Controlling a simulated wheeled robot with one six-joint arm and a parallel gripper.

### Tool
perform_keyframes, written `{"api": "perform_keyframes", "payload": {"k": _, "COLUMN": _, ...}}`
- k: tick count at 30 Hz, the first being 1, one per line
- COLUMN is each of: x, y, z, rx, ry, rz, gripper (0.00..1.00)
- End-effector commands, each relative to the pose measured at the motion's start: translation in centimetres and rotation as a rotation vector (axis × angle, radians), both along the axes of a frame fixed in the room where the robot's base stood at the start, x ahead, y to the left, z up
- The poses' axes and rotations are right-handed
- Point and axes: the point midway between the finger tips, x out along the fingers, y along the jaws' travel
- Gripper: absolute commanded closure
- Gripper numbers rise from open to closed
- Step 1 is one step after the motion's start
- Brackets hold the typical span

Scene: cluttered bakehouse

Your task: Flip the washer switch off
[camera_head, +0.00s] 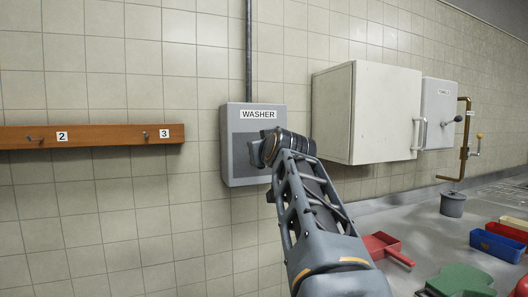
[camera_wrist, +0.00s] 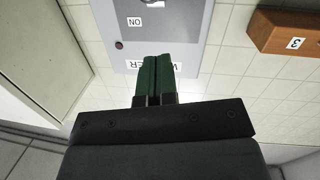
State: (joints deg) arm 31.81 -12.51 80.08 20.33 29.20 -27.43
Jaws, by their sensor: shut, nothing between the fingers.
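The washer switch box (camera_head: 237,148) is a grey box on the tiled wall with a "WASHER" label (camera_head: 258,114) near its top. My arm covers its right part in the head view, and my gripper is hidden there behind my wrist. In the wrist view the box (camera_wrist: 190,22) appears upside down, with an "ON" label (camera_wrist: 134,21) and a small dark red round spot (camera_wrist: 119,44). My gripper (camera_wrist: 155,60) has green fingers, shut and empty, in front of the "WASHER" label. Whether they touch the box I cannot tell. The switch lever is not clearly visible.
A wooden rail (camera_head: 95,134) with numbered hooks is left of the box. A white cabinet (camera_head: 375,110) juts out on the right, with another grey switch box (camera_head: 438,105) beyond it. A red scoop (camera_head: 382,246) and blue bin (camera_head: 496,244) are on the counter below.

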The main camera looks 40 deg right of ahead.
Motion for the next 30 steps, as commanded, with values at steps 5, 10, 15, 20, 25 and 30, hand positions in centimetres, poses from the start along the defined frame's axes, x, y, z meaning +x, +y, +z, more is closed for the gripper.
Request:
{"api": "perform_keyframes", "payload": {"k": 5, "x": -3.4, "y": 1.0, "z": 0.2, "rx": 0.000, "ry": -0.001, "rz": -0.008, "gripper": 1.00}}
{"api": "perform_keyframes", "payload": {"k": 10, "x": -5.6, "y": 1.9, "z": 0.6, "rx": 0.001, "ry": -0.001, "rz": -0.009, "gripper": 1.00}}
{"api": "perform_keyframes", "payload": {"k": 15, "x": -6.8, "y": 2.4, "z": 0.8, "rx": 0.000, "ry": 0.001, "rz": -0.007, "gripper": 1.00}}
{"api": "perform_keyframes", "payload": {"k": 20, "x": -7.2, "y": 2.6, "z": 0.8, "rx": 0.001, "ry": 0.001, "rz": -0.005, "gripper": 1.00}}
{"api": "perform_keyframes", "payload": {"k": 25, "x": -7.2, "y": 2.7, "z": 0.9, "rx": 0.001, "ry": 0.002, "rz": -0.004, "gripper": 1.00}}
{"api": "perform_keyframes", "payload": {"k": 30, "x": -7.2, "y": 2.7, "z": 0.8, "rx": 0.001, "ry": 0.001, "rz": -0.004, "gripper": 1.00}}
